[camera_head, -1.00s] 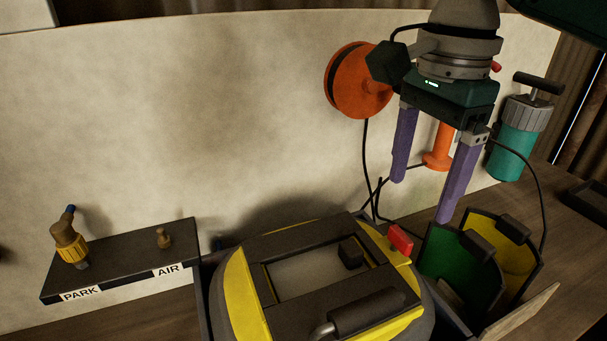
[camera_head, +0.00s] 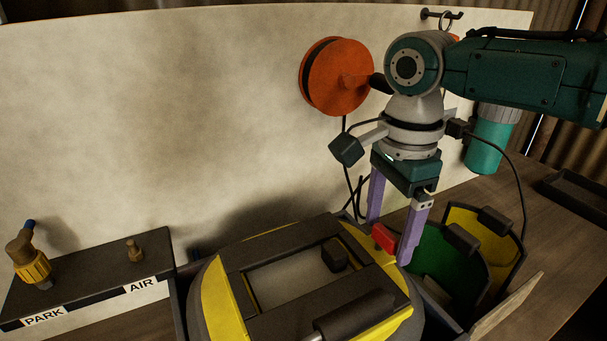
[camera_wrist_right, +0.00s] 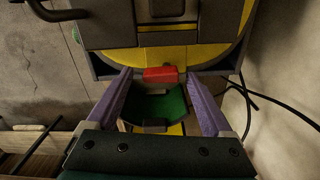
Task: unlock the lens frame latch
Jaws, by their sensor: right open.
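The lens frame (camera_head: 285,275) is a dark rectangle around a pale window, on the yellow and grey blast pot unit at the bottom middle. Its red latch (camera_head: 384,238) sticks out at the frame's right edge; it also shows in the right wrist view (camera_wrist_right: 161,75). My right gripper (camera_head: 390,240) points down with its two purple fingers apart. In the head view the fingers stand on either side of the latch. In the right wrist view the latch lies between and slightly beyond the fingertips, with gaps on both sides. My left gripper is not in view.
Green (camera_head: 450,262) and yellow (camera_head: 490,245) panels stand in a bin right of the unit. An orange reel (camera_head: 335,77) is on the back wall, with black cables hanging below. A PARK/AIR shelf (camera_head: 90,275) with a brass fitting is at left.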

